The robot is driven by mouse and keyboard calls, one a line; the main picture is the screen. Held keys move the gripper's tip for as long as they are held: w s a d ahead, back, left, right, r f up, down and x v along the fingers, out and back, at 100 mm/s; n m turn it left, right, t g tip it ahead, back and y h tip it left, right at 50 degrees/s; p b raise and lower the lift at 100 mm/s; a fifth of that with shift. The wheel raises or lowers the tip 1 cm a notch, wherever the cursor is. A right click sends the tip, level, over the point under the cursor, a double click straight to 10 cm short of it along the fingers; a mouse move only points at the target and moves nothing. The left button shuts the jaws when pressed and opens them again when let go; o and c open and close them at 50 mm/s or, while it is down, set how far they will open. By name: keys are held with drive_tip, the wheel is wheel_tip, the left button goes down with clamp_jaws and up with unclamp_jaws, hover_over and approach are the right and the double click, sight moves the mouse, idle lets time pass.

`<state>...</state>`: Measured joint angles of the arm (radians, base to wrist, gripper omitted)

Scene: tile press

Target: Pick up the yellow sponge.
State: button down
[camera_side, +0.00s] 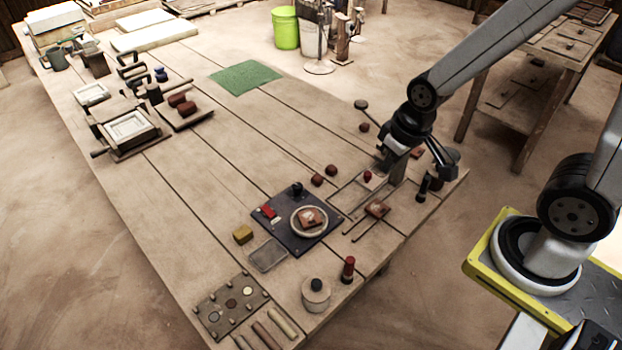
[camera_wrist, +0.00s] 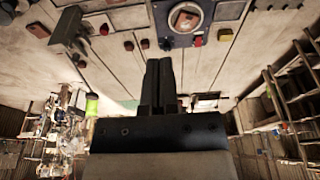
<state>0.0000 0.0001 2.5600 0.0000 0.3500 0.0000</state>
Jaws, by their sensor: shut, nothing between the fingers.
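The yellow sponge (camera_side: 243,234) is a small block lying on the table, just left of the dark plate with the round ring. In the wrist view it appears as a small yellow-orange block (camera_wrist: 225,35) at the upper right. My gripper (camera_wrist: 159,62) shows in the wrist view with its two dark fingers together, and they are empty. It is apart from the sponge. In the side view my wrist is over the right end of the table, well to the right of the sponge, and the fingertips are hard to make out.
The dark plate (camera_side: 284,237) carries a ring and a red block. A shallow clear tray (camera_side: 268,256) lies close below the sponge, with a lidded pot (camera_side: 316,294) beyond. The table left of the sponge is clear.

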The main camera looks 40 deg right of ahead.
drive_tip(key=shift+c, duration=0.6)
unclamp_jaws()
drive_tip(key=m+g+y, duration=0.3)
drive_tip(key=m+y, duration=0.2)
drive_tip(key=m, duration=1.3)
hover_over(243, 231)
drive_tip(key=d, duration=0.3)
wheel_tip(243, 231, down, 21)
drive_tip(key=shift+a+f+h, duration=0.15)
drive_tip(key=shift+a+f, duration=0.15)
drive_tip(key=shift+f, duration=0.35)
drive_tip(key=shift+a+f+h, duration=0.15)
drive_tip(key=shift+a+f, duration=0.1)
drive_tip(key=shift+f, duration=0.4)
